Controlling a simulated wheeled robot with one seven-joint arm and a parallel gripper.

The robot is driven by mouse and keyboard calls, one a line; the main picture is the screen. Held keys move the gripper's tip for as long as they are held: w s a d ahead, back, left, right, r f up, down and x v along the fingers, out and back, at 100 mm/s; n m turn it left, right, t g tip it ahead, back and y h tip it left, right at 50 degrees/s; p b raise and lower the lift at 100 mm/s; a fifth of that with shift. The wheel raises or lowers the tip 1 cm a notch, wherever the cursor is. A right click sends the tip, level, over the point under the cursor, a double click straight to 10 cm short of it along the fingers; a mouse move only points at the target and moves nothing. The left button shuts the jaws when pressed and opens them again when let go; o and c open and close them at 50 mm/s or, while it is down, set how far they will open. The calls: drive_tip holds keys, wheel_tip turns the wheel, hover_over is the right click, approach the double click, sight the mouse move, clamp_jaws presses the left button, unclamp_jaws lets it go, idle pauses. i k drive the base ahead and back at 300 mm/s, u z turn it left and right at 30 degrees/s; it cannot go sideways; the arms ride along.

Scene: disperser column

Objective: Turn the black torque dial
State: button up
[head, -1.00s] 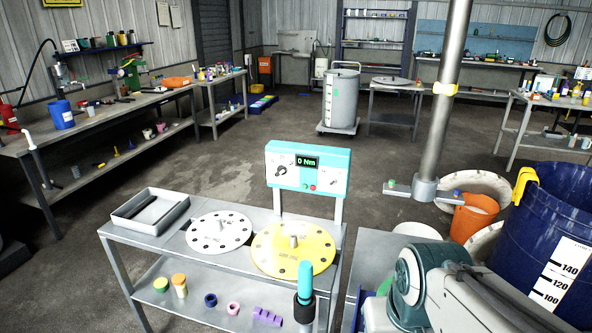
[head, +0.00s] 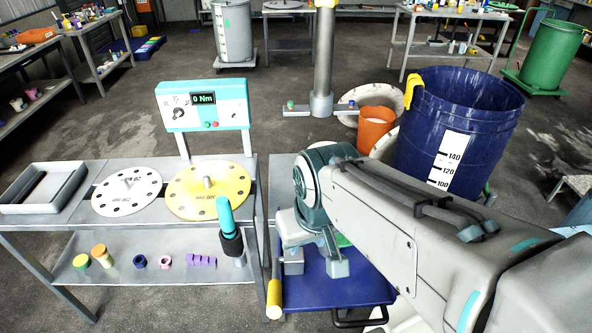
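The black torque dial (head: 180,114) is a small knob on the left of the white and teal control panel (head: 205,105) in the head view. The panel's display (head: 203,99) reads 0 Nm. My arm is at the lower right, well apart from the panel. Grey and teal parts at its front hang low over a blue surface and look like my gripper (head: 314,263). I cannot tell whether its fingers are open or shut. Nothing covers the dial.
The panel stands behind a grey bench (head: 75,180) with a white disc (head: 127,190), a yellow disc (head: 209,189) and a grey tray (head: 42,187). A teal-topped tool (head: 227,225) stands upright in front. A steel column (head: 323,70) and a blue drum (head: 455,125) stand to the right.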

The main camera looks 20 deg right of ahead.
sight(179, 112)
drive_tip(key=z, duration=0.1)
drive_tip(key=k, duration=0.4)
drive_tip(key=u, duration=1.85)
drive_tip(key=i, duration=0.75)
drive_tip(key=z, duration=2.2)
